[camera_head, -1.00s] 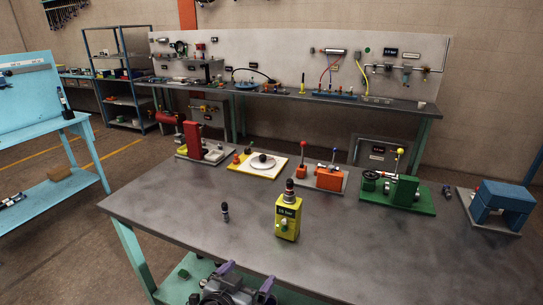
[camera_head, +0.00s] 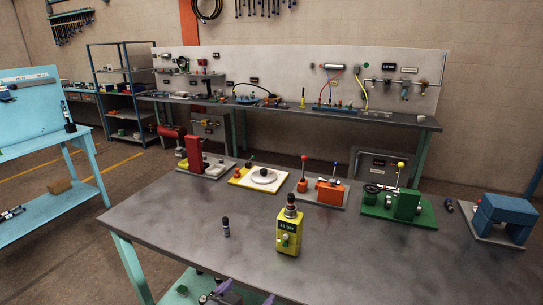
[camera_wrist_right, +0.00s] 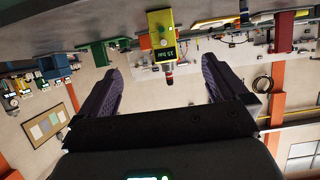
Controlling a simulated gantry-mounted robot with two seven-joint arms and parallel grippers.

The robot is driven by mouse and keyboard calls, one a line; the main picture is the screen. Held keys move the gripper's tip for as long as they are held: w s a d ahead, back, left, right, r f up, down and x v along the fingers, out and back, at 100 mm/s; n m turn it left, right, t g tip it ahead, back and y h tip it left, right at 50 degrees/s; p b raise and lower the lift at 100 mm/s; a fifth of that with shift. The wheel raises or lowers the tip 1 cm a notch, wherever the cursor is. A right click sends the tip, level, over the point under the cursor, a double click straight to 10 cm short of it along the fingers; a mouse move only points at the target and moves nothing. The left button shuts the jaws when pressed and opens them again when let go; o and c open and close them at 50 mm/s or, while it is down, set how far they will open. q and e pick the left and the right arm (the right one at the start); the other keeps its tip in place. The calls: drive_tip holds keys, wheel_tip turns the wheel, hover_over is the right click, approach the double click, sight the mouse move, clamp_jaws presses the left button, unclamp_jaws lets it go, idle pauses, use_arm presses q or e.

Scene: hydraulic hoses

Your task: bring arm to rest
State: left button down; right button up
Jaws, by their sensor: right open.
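My right gripper (camera_head: 245,296) shows at the bottom edge of the head view, in front of the workbench's near edge. Only its purple fingertips and a bit of its body show there. In the right wrist view the gripper (camera_wrist_right: 160,68) is open, its two purple fingers wide apart with nothing between them. The yellow box with a display and a dark red-banded fitting on top (camera_head: 289,232) stands upright on the workbench, apart from the gripper. It also shows upside down beyond the fingers in the right wrist view (camera_wrist_right: 160,32). My left gripper is not in view.
The grey workbench (camera_head: 390,260) holds a small dark fitting (camera_head: 226,227), a red device (camera_head: 194,155), a white-yellow plate (camera_head: 242,182), an orange valve block (camera_head: 330,192), a green device (camera_head: 405,205) and a blue block (camera_head: 505,218). Its front right is clear.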

drive_tip(key=s+f+n+g+y, duration=0.4)
drive_tip(key=s+f+g+y, duration=0.2)
drive_tip(key=s+f, duration=0.65)
drive_tip(key=s+d+f+n+g, duration=0.1)
drive_tip(key=s+d+f, duration=0.2)
drive_tip(key=s+d, duration=0.45)
drive_tip(key=s+d+f+n+g, duration=0.1)
drive_tip(key=s+d+f, duration=0.25)
drive_tip(key=d, duration=0.75)
drive_tip(key=s+d+f+g, duration=0.1)
drive_tip(key=s+d+f, duration=0.2)
drive_tip(key=s+d, duration=0.45)
wheel_tip(320, 180, up, 41)
drive_tip(key=w+d+p, duration=0.1)
drive_tip(key=p, duration=4)
drive_tip(key=shift+d+r+h, duration=0.15)
drive_tip(key=shift+r+h, duration=0.05)
drive_tip(key=shift+h, duration=0.2)
